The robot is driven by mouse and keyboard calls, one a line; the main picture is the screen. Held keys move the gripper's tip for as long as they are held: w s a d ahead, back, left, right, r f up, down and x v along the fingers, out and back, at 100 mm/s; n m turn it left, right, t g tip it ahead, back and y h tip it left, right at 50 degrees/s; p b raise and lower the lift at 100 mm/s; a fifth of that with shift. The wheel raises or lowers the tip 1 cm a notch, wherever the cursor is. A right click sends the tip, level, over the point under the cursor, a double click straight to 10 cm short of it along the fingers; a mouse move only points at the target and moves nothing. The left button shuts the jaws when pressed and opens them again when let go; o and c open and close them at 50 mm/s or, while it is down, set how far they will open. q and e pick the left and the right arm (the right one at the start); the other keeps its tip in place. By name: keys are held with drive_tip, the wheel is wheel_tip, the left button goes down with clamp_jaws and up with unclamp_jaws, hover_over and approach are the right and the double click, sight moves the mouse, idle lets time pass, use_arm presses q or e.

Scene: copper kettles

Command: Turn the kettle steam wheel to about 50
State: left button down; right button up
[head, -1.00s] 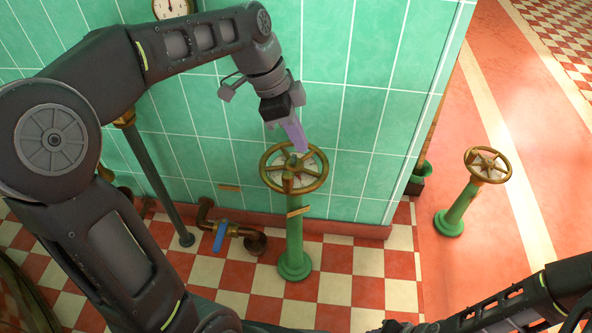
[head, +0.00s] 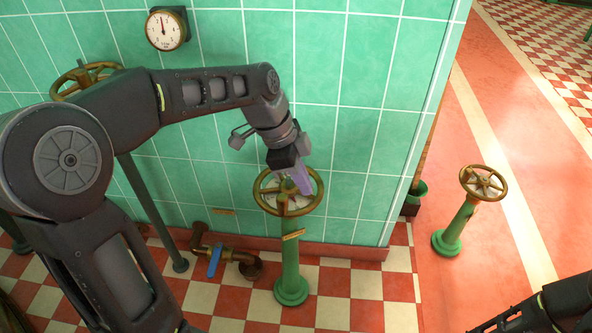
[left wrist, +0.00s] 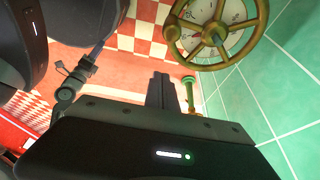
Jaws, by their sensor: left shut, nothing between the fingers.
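A brass handwheel (head: 281,203) tops a green post (head: 290,265) in front of the tiled wall, with a pale dial under its spokes. A small tag hangs on the post; its writing is too small to read. My left gripper (head: 304,188) is shut and empty, its fingertips over the right part of the wheel in the head view. I cannot tell if they touch it. In the left wrist view, the wheel (left wrist: 216,33) and numbered dial lie beyond and to the right of my left gripper (left wrist: 159,78).
A round gauge (head: 167,29) is on the wall. Another handwheel (head: 483,185) stands on a post at the right, and one (head: 70,78) shows behind my left arm. A pipe with a blue lever (head: 215,261) is left of the post. Checkered floor in front is open.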

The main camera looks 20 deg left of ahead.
sight(284, 197)
use_arm(q)
drive_tip(key=f, duration=0.1)
drive_tip(key=a+f, duration=0.1)
drive_tip(key=f, duration=0.1)
drive_tip(key=shift+s+a+f+b, duration=0.25)
drive_tip(key=shift+s+f+b, duration=0.05)
drive_tip(key=shift+f+b, duration=0.1)
drive_tip(key=shift+s+a, duration=0.2)
drive_tip(key=shift+a, duration=0.35)
drive_tip(key=shift+s+a+f, duration=0.1)
drive_tip(key=shift+s+a, duration=0.1)
drive_tip(key=shift+a, duration=0.45)
